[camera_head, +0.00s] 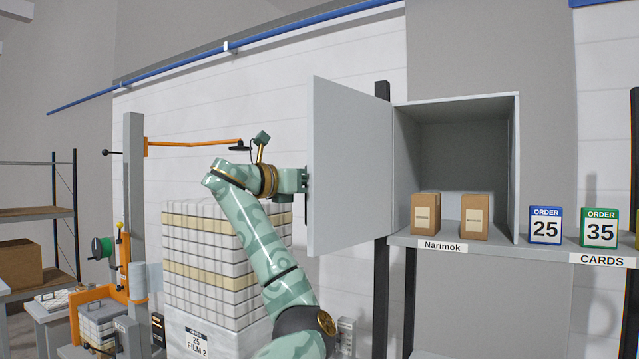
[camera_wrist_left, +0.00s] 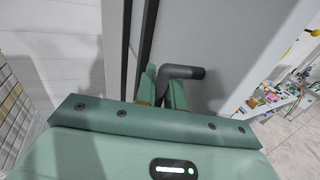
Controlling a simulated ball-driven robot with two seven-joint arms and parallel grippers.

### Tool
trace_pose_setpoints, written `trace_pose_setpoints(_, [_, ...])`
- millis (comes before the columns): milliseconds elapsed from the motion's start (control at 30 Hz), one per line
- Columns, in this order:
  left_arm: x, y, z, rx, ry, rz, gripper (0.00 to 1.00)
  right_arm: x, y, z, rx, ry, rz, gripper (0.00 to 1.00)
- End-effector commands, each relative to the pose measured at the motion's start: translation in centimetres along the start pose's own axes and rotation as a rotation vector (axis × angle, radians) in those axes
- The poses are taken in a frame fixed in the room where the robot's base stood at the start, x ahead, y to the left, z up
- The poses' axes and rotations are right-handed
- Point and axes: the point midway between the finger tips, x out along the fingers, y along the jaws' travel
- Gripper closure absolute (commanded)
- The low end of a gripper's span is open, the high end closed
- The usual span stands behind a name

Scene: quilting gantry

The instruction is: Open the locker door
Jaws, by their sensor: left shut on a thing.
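The locker (camera_head: 457,105) is a grey box on a shelf, and its grey door (camera_head: 346,170) stands wide open, swung out to the left. The inside of the locker is in plain view. My left gripper (camera_head: 304,181) is at the left edge of the door, on its far side. In the left wrist view my left gripper (camera_wrist_left: 163,90) is shut on the dark door handle (camera_wrist_left: 188,72), whose bar sticks out to the right of the fingers. In the head view the handle is mostly hidden. My right gripper is in neither view.
Two brown cartons (camera_head: 425,214) stand at the locker's front. Blue (camera_head: 545,225) and green (camera_head: 599,228) order cards stand right of it on the shelf (camera_head: 480,247). A wrapped pallet stack (camera_head: 215,265) stands behind my left arm. A wrapping machine post (camera_head: 134,200) is farther left.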

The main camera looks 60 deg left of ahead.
Motion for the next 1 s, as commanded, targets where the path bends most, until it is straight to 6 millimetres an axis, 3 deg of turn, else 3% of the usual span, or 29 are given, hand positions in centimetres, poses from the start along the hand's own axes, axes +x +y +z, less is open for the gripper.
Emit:
trace_pose_setpoints(433, [0.1,0.2,-0.1,0.0,0.004,-0.008,1.0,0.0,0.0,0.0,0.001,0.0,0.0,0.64])
trace_pose_setpoints(467, [0.1,0.2,-0.1,0.0,0.004,-0.008,0.81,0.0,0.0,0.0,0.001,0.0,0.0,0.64])
trace_pose_setpoints(767, [0.0,0.2,-0.1,0.0,0.002,-0.007,0.8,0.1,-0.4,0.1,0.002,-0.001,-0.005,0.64])
trace_pose_setpoints(867, [-0.7,0.3,-0.1,0.001,0.001,-0.004,0.8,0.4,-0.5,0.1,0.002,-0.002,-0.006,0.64])
trace_pose_setpoints(1000, [-3.4,0.4,-0.3,0.002,0.002,-0.001,0.8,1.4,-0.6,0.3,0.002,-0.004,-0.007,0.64])
